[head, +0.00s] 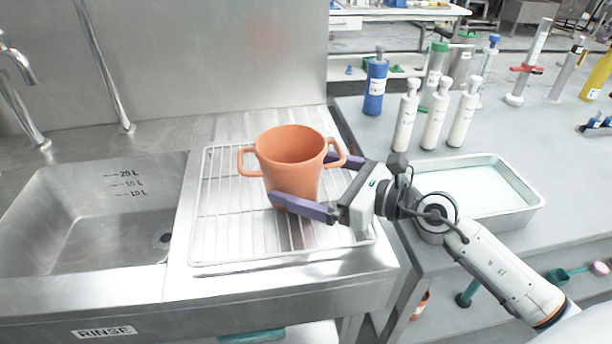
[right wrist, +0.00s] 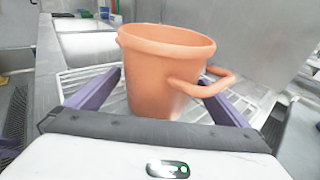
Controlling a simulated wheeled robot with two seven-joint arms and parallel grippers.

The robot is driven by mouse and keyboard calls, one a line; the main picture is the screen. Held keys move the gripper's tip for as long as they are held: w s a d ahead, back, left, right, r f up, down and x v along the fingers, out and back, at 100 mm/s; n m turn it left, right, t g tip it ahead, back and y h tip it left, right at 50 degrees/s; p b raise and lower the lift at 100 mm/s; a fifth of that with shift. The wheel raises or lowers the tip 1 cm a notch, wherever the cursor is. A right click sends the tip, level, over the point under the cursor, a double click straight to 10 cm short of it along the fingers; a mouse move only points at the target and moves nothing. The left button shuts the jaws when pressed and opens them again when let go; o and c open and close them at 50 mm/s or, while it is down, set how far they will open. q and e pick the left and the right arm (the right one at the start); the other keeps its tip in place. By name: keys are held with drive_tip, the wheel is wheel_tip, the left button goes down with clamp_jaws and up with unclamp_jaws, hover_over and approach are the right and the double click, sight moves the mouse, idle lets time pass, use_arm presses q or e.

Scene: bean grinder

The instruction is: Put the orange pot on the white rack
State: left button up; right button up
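The orange pot (head: 290,165) is upright over the white wire rack (head: 222,240) beside the sink and seems to stand on it. Its base is partly hidden by a finger in the head view. The pot has two side handles and also shows in the right wrist view (right wrist: 160,75). My right gripper (head: 303,177) reaches in from the right, its purple fingers spread wide on either side of the pot. In the right wrist view one finger lies close to a handle (right wrist: 205,86); I cannot tell whether they touch. My left gripper is not in view.
A steel sink (head: 90,220) lies left of the rack, with a steel wall behind. On the right bench stand white bottles (head: 434,115), a blue bottle (head: 376,85) and a metal tray (head: 480,190). The rack's left and front parts are clear.

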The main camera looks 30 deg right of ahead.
drive_tip(key=shift+r, duration=0.2)
drive_tip(key=v, duration=0.2)
drive_tip(key=b+v, duration=0.1)
drive_tip(key=v, duration=0.3)
drive_tip(key=shift+s+d+f+b, duration=0.2)
drive_tip(key=shift+s+f+b, duration=0.05)
drive_tip(key=shift+s+b, duration=0.1)
drive_tip(key=b+v, duration=0.1)
drive_tip(key=v, duration=0.3)
drive_tip(key=shift+s+d+r, duration=0.15)
drive_tip(key=shift+r, duration=0.05)
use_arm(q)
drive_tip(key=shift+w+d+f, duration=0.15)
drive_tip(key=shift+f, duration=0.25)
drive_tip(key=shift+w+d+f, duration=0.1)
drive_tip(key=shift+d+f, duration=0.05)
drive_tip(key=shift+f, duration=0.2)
use_arm(e)
drive_tip(key=shift+s+d+r, duration=0.15)
drive_tip(key=shift+s+d, duration=0.05)
drive_tip(key=shift+s, duration=0.15)
